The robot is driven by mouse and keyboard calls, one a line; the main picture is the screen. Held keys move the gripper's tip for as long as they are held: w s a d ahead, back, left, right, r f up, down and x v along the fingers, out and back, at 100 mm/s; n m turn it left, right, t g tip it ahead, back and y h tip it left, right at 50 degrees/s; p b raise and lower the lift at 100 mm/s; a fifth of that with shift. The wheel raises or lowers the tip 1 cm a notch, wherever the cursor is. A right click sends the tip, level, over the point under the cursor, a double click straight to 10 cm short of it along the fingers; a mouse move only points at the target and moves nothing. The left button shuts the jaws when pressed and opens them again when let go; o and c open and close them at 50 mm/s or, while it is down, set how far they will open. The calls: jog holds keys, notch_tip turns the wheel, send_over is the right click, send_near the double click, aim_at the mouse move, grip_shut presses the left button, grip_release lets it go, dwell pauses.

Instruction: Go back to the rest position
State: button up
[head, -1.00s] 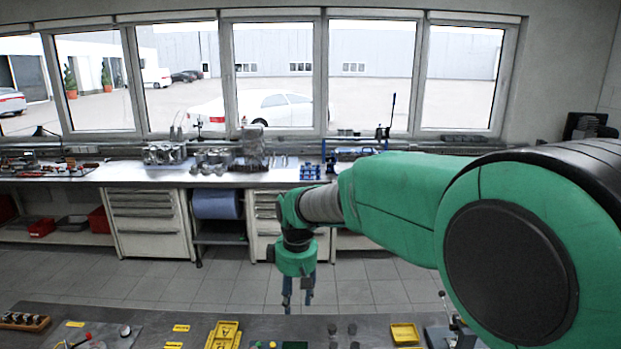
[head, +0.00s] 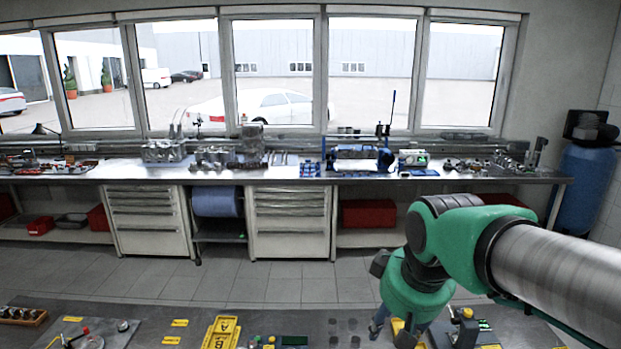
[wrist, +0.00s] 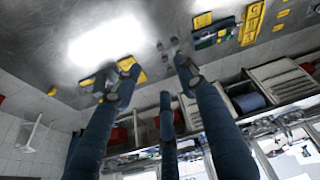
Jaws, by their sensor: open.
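My green arm reaches in from the right in the head view and bends down over the near table. My gripper (head: 378,324) points down at its end, above the right part of that table. Its dark blue fingers show spread apart in the wrist view (wrist: 153,76), with nothing between them. The gripper is open and empty. In the head view my wrist hides part of the fingers and some of the things behind them.
A yellow tray (head: 397,326) sits close by my gripper. Beyond the floor (head: 270,288) stands a long workbench (head: 120,172).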

jog(key=s+d+f+m, duration=0.2)
jog(key=s+d, duration=0.1)
jog(key=s, duration=0.3)
jog(key=s+d+f+m+t+b, duration=0.1)
jog(key=s+d+m, duration=0.1)
jog(key=s, duration=0.5)
jog(key=shift+s+d+f+h, duration=0.2)
jog(key=shift+d+f+h, duration=0.1)
jog(key=shift+d+f, duration=0.15)
dwell(0.3)
